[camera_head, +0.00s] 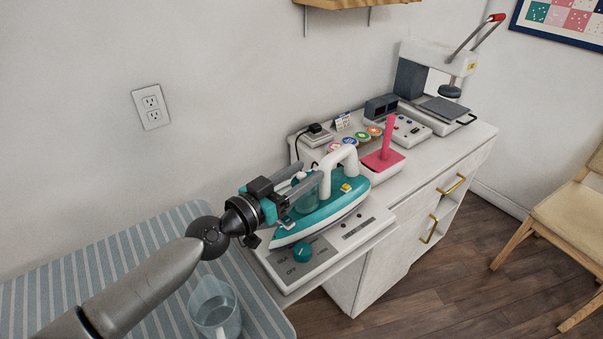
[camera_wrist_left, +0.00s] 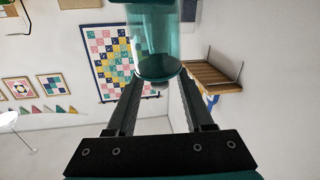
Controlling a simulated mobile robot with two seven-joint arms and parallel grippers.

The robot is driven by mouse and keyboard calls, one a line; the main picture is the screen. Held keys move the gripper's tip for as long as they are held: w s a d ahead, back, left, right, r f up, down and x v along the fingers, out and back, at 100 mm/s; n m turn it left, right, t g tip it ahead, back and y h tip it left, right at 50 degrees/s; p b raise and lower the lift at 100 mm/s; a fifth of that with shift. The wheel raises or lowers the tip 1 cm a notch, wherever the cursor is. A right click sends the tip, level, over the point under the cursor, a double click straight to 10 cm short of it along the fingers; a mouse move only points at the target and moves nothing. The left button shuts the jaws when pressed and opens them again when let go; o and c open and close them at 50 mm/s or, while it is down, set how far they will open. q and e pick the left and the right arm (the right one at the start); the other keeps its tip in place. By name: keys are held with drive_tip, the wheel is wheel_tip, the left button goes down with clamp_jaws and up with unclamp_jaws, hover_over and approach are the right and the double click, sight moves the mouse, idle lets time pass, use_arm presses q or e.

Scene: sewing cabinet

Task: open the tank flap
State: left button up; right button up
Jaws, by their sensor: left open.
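The iron (camera_head: 325,212) is teal and white with a white arched handle, and stands on a white base plate (camera_head: 345,245) with a teal knob (camera_head: 302,252). Its translucent teal tank (camera_head: 306,203) is at the front, below my gripper. My left gripper (camera_head: 312,180) is open over the front of the iron, its fingers pointing toward the handle. In the left wrist view the tank (camera_wrist_left: 156,40) shows ahead, between and beyond the fingertips (camera_wrist_left: 160,83). I cannot make out the flap clearly; the fingers partly cover that area. My right gripper is out of view.
A striped ironing board (camera_head: 120,262) with a clear jug (camera_head: 215,308) lies at the lower left. Behind the iron, the cabinet top holds a pink-handled tool (camera_head: 386,145), several coloured discs, and a white press (camera_head: 438,80). A chair (camera_head: 570,215) stands at the right.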

use_arm(q)
clamp_jaws()
idle(0.4)
